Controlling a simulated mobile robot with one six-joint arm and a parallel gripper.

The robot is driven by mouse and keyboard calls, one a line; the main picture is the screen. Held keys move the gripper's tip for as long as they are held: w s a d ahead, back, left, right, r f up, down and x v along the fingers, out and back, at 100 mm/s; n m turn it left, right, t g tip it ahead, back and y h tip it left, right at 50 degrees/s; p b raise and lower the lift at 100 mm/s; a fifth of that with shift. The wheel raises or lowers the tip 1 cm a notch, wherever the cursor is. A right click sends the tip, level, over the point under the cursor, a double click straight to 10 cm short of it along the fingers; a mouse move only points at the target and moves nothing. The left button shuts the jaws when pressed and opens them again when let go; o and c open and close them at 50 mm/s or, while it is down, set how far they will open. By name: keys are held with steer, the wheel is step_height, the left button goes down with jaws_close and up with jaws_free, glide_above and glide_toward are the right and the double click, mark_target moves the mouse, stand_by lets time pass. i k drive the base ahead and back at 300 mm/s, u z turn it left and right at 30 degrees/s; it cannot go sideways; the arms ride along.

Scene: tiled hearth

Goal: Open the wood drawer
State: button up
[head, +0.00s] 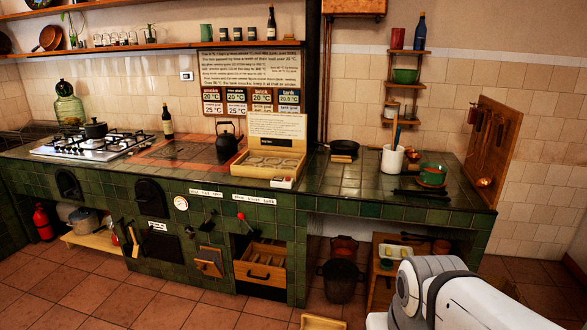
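The wood drawer (260,277) is a light wooden box with a dark handle on its front. It sits low in an opening in the green-tiled hearth, below the middle of the counter. Pale slats or wood pieces show above its front edge. I cannot tell how far out it stands. My gripper is not in view; only a white and grey part of my arm shows at the lower right, apart from the drawer.
The tiled counter (350,180) holds a kettle (228,142) and an open wooden box (268,165). A small wooden flap (209,262) is left of the drawer. A dark bucket (340,279) and low table (378,270) stand right. Floor lies in front.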

mark_target(259, 273)
steer(key=u, duration=0.05)
steer(key=i, duration=0.3)
steer(key=u, duration=1.9)
steer(key=i, duration=3.1)
steer(key=z, duration=1.55)
